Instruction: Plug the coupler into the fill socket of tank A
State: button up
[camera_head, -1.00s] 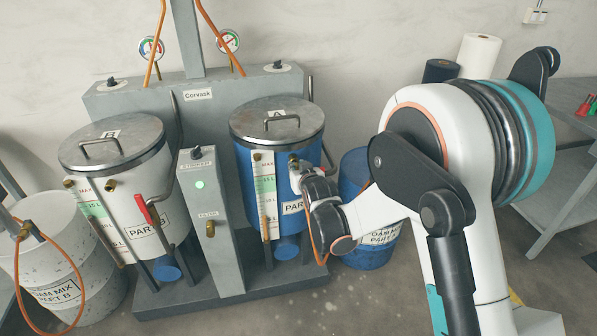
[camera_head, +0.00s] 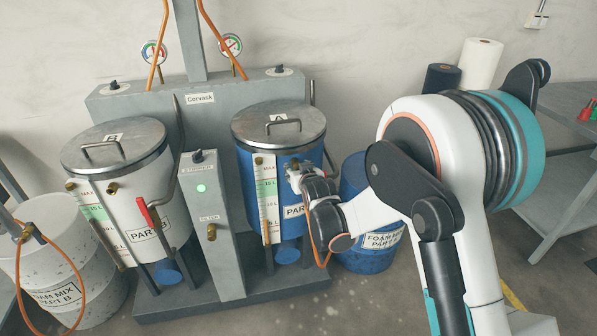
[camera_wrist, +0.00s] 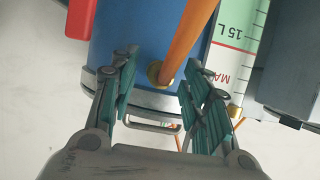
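Tank A (camera_head: 243,172) is the blue tank with a metal lid marked A. My gripper (camera_head: 297,178) is at its upper front, just right of the level strip. In the wrist view, my gripper (camera_wrist: 155,78) has its green fingers spread apart. An orange hose (camera_wrist: 190,42) passes between them in the picture and ends at a round brass fitting (camera_wrist: 154,72) against the blue wall, near the lid rim. The fingers show gaps on both sides of hose and fitting. I cannot tell where coupler and fill socket meet, or whether they are fully seated.
White tank B (camera_head: 130,210) stands left, with the grey control post (camera_head: 205,230) between the tanks. A blue drum (camera_head: 365,255) stands behind my forearm. A white drum (camera_head: 65,270) with an orange hose is far left. A grey bench (camera_head: 560,190) is right.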

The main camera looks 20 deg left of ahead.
jog(key=v, duration=1.2)
dwell(0.4)
